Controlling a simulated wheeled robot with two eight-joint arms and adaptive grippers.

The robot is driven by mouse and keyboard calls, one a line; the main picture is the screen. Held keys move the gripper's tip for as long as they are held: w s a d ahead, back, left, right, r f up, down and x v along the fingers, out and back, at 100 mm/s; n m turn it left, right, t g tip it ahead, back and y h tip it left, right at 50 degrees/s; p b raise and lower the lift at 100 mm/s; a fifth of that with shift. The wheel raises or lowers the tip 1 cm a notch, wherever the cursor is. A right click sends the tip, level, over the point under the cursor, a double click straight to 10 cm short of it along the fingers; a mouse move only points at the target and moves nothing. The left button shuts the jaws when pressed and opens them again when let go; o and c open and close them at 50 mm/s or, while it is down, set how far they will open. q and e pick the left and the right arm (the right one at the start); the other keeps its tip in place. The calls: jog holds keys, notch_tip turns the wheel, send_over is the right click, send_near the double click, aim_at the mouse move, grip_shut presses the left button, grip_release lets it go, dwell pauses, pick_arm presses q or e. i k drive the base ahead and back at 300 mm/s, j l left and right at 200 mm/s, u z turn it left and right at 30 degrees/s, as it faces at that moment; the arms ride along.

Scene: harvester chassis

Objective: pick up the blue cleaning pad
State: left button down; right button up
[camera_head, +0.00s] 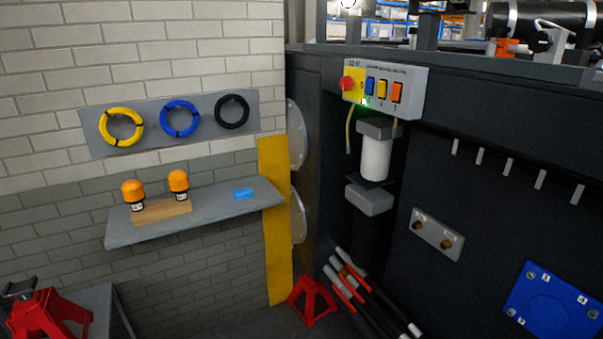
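The blue cleaning pad (243,193) is a small light-blue block. It lies flat on the grey wall shelf (222,209), toward the shelf's right end. Nothing touches or covers it. Neither of my grippers shows in the head view, so their state and their distance from the pad cannot be seen.
Two orange-capped beacons (179,184) stand on a wooden block (162,213) left on the shelf. Coiled hoses (180,118) hang on a panel above. A yellow post (275,225) and the dark chassis (480,190) stand to the right. Red stands (313,301) are below.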

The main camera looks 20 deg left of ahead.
aim_at(247, 192)
jog(key=u, duration=1.15)
